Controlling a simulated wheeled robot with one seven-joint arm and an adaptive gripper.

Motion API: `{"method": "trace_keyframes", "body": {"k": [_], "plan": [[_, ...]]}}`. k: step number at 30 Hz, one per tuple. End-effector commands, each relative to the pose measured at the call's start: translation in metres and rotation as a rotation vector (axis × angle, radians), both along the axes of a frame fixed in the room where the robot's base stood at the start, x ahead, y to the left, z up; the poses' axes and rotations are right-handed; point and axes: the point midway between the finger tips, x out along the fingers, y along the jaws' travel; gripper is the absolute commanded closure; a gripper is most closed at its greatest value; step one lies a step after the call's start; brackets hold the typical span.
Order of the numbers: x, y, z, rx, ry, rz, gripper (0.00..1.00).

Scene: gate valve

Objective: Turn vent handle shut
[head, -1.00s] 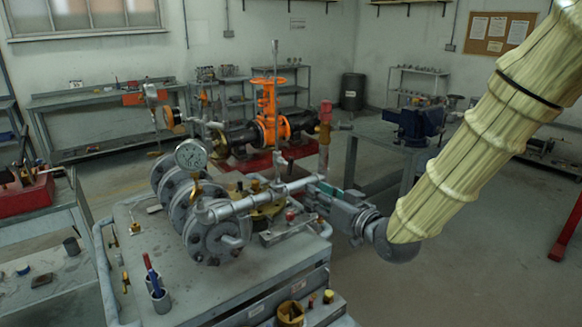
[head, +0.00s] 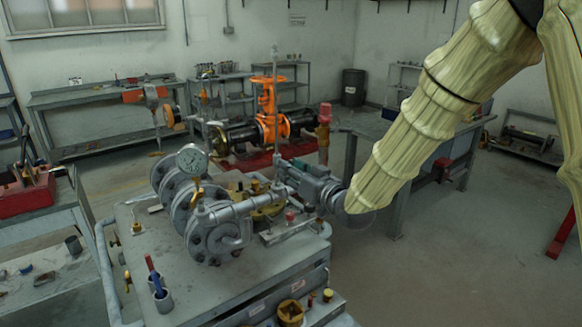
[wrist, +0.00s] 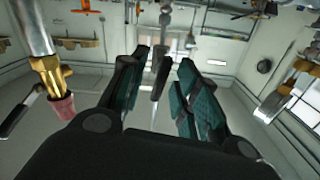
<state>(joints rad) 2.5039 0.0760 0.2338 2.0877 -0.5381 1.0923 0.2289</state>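My gripper (head: 287,175) is at the pipe assembly on the bench, behind the grey pipe and close to a small upright grey lever (head: 277,164), which seems to be the vent handle. In the wrist view my gripper (wrist: 163,62) has its two green-padded fingers apart. The grey lever (wrist: 160,78) appears in the gap between them, and neither finger visibly touches it. I cannot tell how deep it is between the fingers. The lever's lower part is hidden in the head view by the pipework.
A pressure gauge (head: 192,158) and flanged grey pipework (head: 215,238) stand close left of my gripper. A brass fitting with a red cap (wrist: 60,105) is left of the fingers in the wrist view. An orange gate valve (head: 268,110) stands behind. Open floor lies right.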

Motion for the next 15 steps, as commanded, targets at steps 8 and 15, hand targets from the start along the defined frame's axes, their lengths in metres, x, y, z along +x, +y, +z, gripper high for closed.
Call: {"method": "trace_keyframes", "body": {"k": [8, 15], "plan": [[0.0070, 0.0049, 0.0003, 0.001, -0.001, 0.000, 0.69], [0.0069, 0.0045, 0.0001, 0.000, -0.001, -0.001, 0.81]]}}
